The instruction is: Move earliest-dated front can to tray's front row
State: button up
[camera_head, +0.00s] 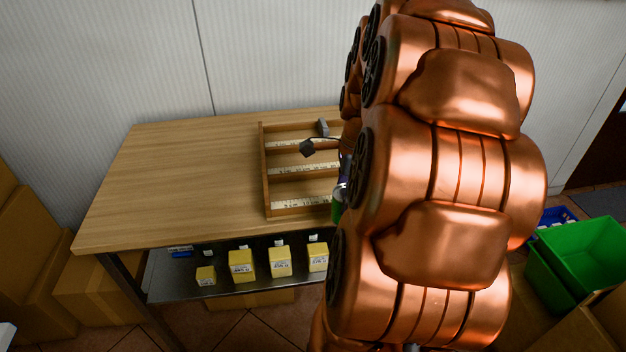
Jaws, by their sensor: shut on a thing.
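The wooden tray (265,185) lies on the table, with crosswise rows edged by pale printed strips; the visible part of its rows looks empty. A green can (337,211) with a silvery top shows at the tray's front right corner, partly hidden by my copper arm. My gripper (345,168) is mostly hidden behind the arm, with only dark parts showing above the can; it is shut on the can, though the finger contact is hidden. The can's date cannot be read. Whether it touches the tray or table is unclear.
The wooden table (175,180) is clear left of the tray. Several yellow blocks with labels (242,266) stand on the dark lower shelf (190,289). Cardboard boxes (35,235) are at left; a green crate (580,255) and a blue crate (556,216) are at right.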

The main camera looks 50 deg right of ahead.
jog(key=shift+w+d+f+p, duration=0.65)
jog(key=shift+w+d+f, duration=0.15)
jog(key=shift+w, duration=1.85)
jog(key=shift+w+d+f+p, duration=0.65)
jog(key=shift+w+d+f, duration=0.15)
jog(key=shift+w, duration=1.85)
jog(key=shift+w+d+f+p, duration=0.65)
jog(key=shift+w+d+f, duration=0.15)
jog(key=shift+w, duration=1.85)
jog(key=shift+f, duration=0.2)
jog(key=o, duration=1.3)
jog(key=shift+o, duration=0.2)
notch_tip(320, 180, up, 12)
jog(key=b, duration=0.1)
jog(key=shift+s+d+b, duration=0.35)
jog(key=shift+s+d, duration=0.05)
